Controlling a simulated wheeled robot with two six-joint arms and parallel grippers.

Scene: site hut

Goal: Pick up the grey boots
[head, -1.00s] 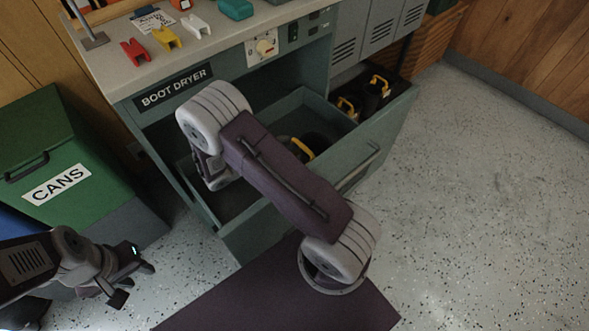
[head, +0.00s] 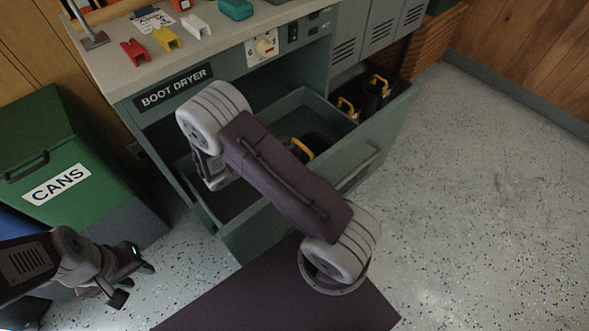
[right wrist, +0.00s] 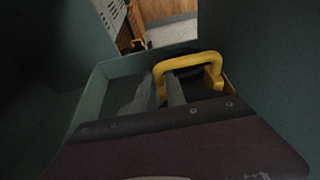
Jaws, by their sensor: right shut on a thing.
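A dark boot pair (right wrist: 205,82) with a yellow loop handle (right wrist: 186,64) stands in the open boot dryer drawer (head: 258,225); its grey colour is hard to make out in the shadow. In the head view my right arm covers most of it, and only part of the yellow loop (head: 302,149) shows. My right gripper (right wrist: 160,92) is down in the drawer, its fingers at the yellow loop and shut on it. My left gripper (head: 132,284) is open and empty above the floor at the lower left.
A green cans bin (head: 75,145) stands left of the dryer. Red, yellow and white clips (head: 166,39) lie on the counter. The speckled floor at right is clear.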

